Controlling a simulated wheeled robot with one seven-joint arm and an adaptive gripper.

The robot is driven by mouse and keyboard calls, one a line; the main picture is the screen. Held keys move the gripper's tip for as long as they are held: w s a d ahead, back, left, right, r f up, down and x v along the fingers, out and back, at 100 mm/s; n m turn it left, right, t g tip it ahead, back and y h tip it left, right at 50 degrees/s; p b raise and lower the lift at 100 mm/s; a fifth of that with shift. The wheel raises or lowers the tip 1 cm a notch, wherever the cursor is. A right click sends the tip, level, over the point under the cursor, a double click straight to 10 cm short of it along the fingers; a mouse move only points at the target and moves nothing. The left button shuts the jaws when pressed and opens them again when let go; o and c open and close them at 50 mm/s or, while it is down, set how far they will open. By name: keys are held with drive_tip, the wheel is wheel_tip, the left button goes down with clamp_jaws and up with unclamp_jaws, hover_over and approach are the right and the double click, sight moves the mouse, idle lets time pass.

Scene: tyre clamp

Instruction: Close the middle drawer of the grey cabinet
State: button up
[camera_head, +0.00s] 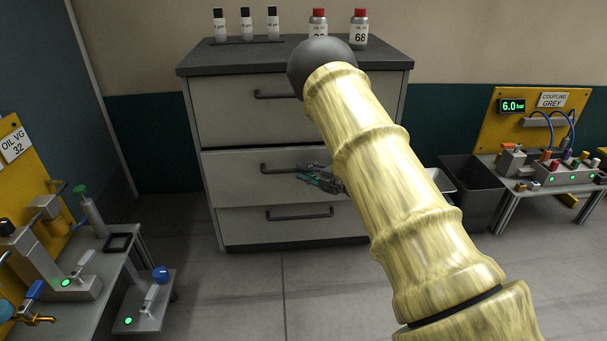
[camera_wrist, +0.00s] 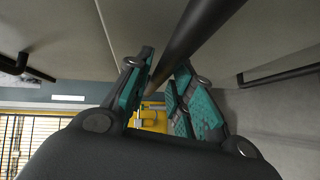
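The grey cabinet (camera_head: 212,110) stands ahead in the head view, with three pale drawers and dark bar handles. The middle drawer (camera_head: 232,185) has its handle (camera_head: 277,168) across its front. How far it stands out is hard to tell from this angle. My gripper (camera_head: 322,179) is at the right part of this drawer's front, close to the handle. In the wrist view my gripper (camera_wrist: 160,85) has its teal-padded fingers apart, with a dark handle bar (camera_wrist: 192,35) running diagonally between them. Contact with the bar cannot be made out. My arm hides the cabinet's right side.
Bottles (camera_head: 360,27) and small labelled containers (camera_head: 246,24) stand on the cabinet top. A dark bin (camera_head: 470,190) is right of the cabinet, before a bench (camera_head: 560,175). Another bench (camera_head: 75,285) stands at left. The floor (camera_head: 250,290) in front is clear.

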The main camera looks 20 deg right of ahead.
drive_tip(key=shift+w+a+f, duration=0.1)
drive_tip(key=shift+w+a, duration=0.25)
drive_tip(key=shift+w, duration=0.3)
drive_tip(key=shift+c, duration=0.2)
clamp_jaws()
drive_tip(key=shift+d, duration=0.1)
